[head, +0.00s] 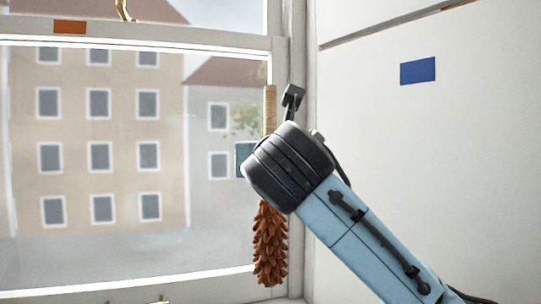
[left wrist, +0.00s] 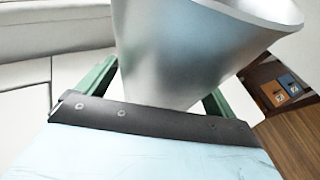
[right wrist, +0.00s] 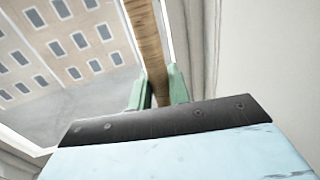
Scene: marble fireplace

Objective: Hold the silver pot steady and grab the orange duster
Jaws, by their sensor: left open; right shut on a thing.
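The orange duster (head: 270,245) hangs upright, feathers down, in front of the window in the head view. Its wooden handle (head: 270,98) rises above my right wrist. My right gripper (right wrist: 158,86) is shut on this handle, which also shows between its green fingers in the right wrist view (right wrist: 147,40). In the head view my right arm hides the middle of the duster. The silver pot (left wrist: 185,50) fills the middle of the left wrist view, tilted in the picture. My left gripper (left wrist: 160,92) is open, with one green finger on each side of the pot. The pot's base is hidden.
The window frame (head: 150,278) and its sill are close behind the duster. A white wall (head: 480,170) with a blue rectangle (head: 417,71) is at the right. Small orange and blue boxes (left wrist: 282,88) lie beyond the pot by a wooden floor.

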